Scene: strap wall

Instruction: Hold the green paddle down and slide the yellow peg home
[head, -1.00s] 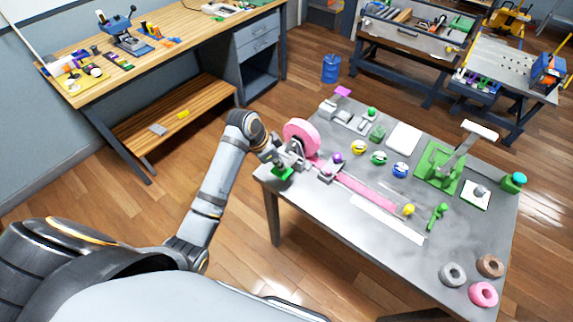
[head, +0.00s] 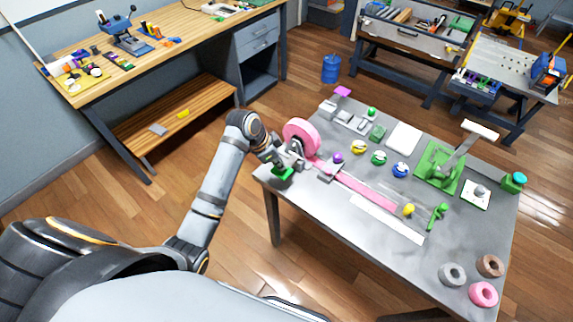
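The green paddle (head: 283,174) is at the left corner of the grey table, beside the pink strap roll. My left gripper (head: 283,165) is right at the paddle, over it and seemingly touching it. Its fingers are too small and covered to tell open from shut. The yellow peg (head: 408,209) stands near the right end of the flat pink strap (head: 362,190), well away from my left gripper. My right gripper is not in view.
The pink roll (head: 301,133) stands behind my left gripper. Yellow, green and blue knobs (head: 400,169) sit behind the strap. A green lever press (head: 439,165) stands further right. A small green upright piece (head: 438,213) is right of the peg. Rings (head: 483,294) lie at the near right corner.

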